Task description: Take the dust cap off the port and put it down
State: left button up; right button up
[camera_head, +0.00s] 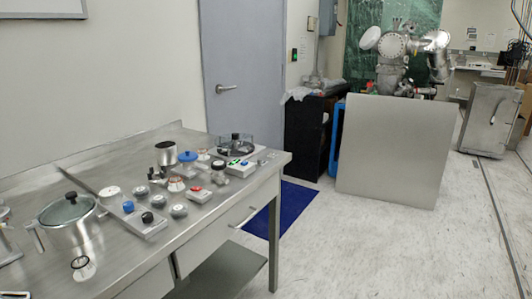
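Neither of my grippers is in view. I cannot tell for sure which thing is the dust cap or which is the port. On the metal bench (235,190) a blue round knob or cap (187,156) sits on top of a small item among several small metal fittings. A metal vacuum chamber (405,62) stands far off at the back, with a round bolted flange (392,46) facing me. A pale round disc (370,38) sits at its upper left, too small to make out as a cap or a flange.
A lidded metal pot (68,228) stands at the bench's left. A large grey panel (395,150) stands before the chamber. A black cabinet (305,140) is left of it, near a blue mat (282,208). The floor (400,255) right of the bench is clear.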

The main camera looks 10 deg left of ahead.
aim_at(187, 156)
jog(key=z, duration=0.8)
jog(key=i, duration=2.85)
jog(key=u, duration=1.95)
